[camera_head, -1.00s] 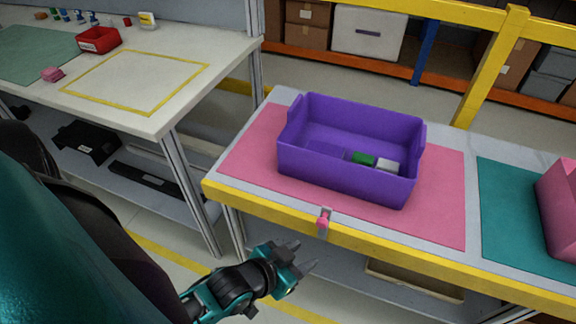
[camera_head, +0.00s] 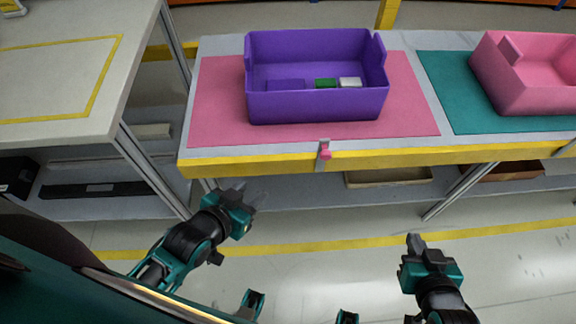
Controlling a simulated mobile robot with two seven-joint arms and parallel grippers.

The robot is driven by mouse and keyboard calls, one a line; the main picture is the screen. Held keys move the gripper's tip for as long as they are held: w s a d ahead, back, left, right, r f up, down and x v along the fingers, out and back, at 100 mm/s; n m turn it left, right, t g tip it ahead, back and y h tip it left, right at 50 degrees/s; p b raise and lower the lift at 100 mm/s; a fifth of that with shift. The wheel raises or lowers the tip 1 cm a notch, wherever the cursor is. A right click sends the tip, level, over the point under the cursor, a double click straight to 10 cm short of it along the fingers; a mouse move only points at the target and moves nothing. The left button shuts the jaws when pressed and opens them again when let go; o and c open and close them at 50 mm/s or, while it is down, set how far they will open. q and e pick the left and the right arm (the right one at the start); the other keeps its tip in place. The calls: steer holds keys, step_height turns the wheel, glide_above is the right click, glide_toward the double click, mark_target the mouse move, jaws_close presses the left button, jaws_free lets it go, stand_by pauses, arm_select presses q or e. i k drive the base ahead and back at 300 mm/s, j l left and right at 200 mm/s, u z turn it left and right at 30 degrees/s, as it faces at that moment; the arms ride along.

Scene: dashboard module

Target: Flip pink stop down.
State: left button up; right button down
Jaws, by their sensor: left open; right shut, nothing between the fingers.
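The pink stop (camera_head: 325,153) is a small pink piece on a grey bracket at the yellow front edge of the table, below the purple bin. Whether it is up or down is hard to tell at this size. My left gripper (camera_head: 248,195) is open and empty, below and left of the stop, apart from it. My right gripper (camera_head: 415,243) is shut and empty, low at the right, well below the table edge and apart from the stop.
The purple bin (camera_head: 315,107) with small green and white items stands on a pink mat (camera_head: 215,110). A pink bin (camera_head: 535,95) stands on a teal mat (camera_head: 450,95) at right. A white table (camera_head: 50,100) is at left. Open floor lies in front.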

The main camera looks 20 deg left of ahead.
mark_target(323, 155)
steer(key=k+j, duration=0.1)
steer(key=j, duration=0.3)
steer(key=k+j, duration=0.15)
steer(key=j, duration=0.3)
steer(key=k+j, duration=0.1)
steer(key=j, duration=0.3)
steer(key=k+j, duration=0.1)
steer(key=j, duration=0.3)
steer(key=k+j+z, duration=0.1)
steer(key=j, duration=0.35)
steer(key=k+j, duration=0.15)
steer(key=j, duration=0.25)
